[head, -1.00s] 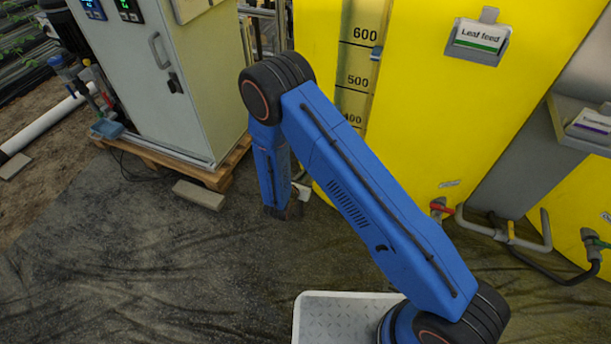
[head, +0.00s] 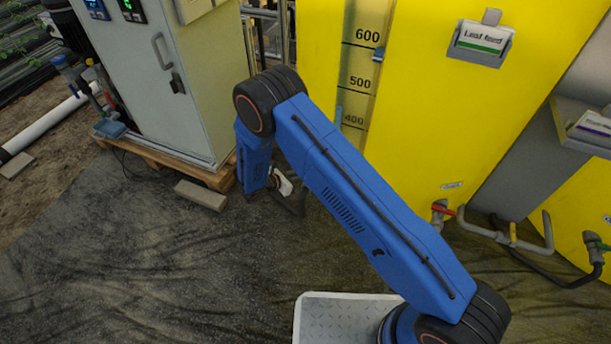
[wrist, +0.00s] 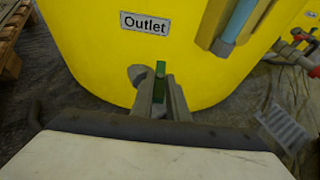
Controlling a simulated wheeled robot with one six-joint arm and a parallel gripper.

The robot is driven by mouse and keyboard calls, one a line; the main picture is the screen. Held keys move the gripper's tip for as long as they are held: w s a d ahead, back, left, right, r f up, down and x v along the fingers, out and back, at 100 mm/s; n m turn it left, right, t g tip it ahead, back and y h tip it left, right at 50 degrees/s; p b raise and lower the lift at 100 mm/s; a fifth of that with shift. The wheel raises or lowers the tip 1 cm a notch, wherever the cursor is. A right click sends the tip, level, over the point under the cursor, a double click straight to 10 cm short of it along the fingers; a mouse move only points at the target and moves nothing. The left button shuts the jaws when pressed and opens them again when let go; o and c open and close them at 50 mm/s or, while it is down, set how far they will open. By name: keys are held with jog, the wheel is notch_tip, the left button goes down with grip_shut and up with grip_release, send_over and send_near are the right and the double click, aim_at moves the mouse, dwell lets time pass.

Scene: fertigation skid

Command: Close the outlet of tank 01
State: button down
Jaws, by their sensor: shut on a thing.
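The yellow tank (wrist: 90,50) fills the upper part of the wrist view, with a white "Outlet" label (wrist: 145,22) on its wall. Below the label a green valve handle (wrist: 160,72) stands out from the tank, with a grey round fitting (wrist: 137,75) beside it. My gripper (wrist: 160,92) is shut on the green handle, one finger on each side. The fingers hide the handle's lower part and much of the valve. In the head view the yellow tank (head: 330,60) carries a level scale; my arm hides the outlet there.
A "Leaf feed" label holder (head: 481,40) is on a yellow tank at right. A red-handled valve (head: 441,210) and grey piping (head: 500,235) sit low there. A grey cabinet (head: 150,90) on a pallet stands at left, a loose block (head: 200,195) before it.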

jog(key=w+m+g, duration=0.1)
jog(key=m+g, duration=0.3)
jog(key=w+m+g+h, duration=0.1)
jog(key=m+g, duration=0.3)
jog(key=w+m+g+h, duration=0.1)
jog(key=m+g, duration=0.3)
jog(key=g, duration=0.1)
jog(key=shift+a, duration=0.3)
jog(key=shift+w+g, duration=0.1)
jog(key=shift+g, duration=0.2)
jog(key=c, duration=1.7)
grip_release()
